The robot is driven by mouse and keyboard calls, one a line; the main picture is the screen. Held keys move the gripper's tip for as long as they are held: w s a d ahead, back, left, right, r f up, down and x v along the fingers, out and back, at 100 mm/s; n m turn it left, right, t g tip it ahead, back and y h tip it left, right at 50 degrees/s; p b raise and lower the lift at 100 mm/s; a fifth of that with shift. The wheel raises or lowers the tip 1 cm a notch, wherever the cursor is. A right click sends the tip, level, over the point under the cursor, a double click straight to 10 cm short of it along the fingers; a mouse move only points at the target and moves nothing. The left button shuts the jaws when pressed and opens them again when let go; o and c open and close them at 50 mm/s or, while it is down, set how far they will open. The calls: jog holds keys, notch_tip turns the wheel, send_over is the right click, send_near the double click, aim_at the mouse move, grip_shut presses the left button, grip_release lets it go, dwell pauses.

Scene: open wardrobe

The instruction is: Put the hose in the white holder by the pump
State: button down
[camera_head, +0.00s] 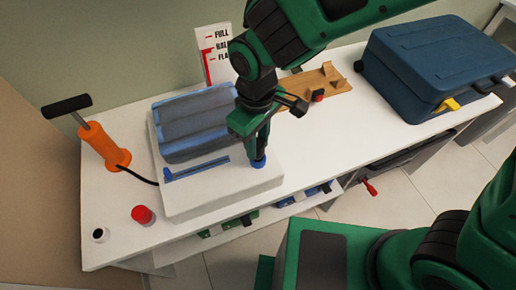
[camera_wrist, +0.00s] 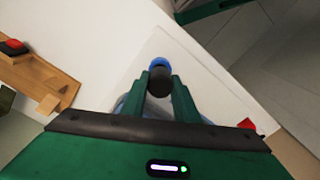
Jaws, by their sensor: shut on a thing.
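The orange pump (camera_head: 104,146) with a black handle stands at the table's left. Its black hose (camera_head: 140,178) runs to the edge of the white slab and its further course is not visible. A small white holder (camera_head: 100,235) with a dark opening stands at the front left. My gripper (camera_head: 258,158) points down over the slab's right part. In the wrist view, its fingers (camera_wrist: 159,88) are shut on a dark cylindrical piece (camera_wrist: 159,80), which looks like the hose end. A blue ring (camera_head: 258,162) is at its tip, at the slab's surface; whether they are joined is unclear.
A red cap (camera_head: 142,215) stands near the holder. A folded blue-grey item (camera_head: 195,125) and a blue strip (camera_head: 197,169) lie on the white slab (camera_head: 222,192). A wooden board (camera_head: 325,82) and a blue suitcase (camera_head: 430,65) are to the right. The table's front left is mostly clear.

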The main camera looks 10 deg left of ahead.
jog(key=shift+r, duration=0.25)
jog(key=shift+r, duration=1.85)
dwell(0.9)
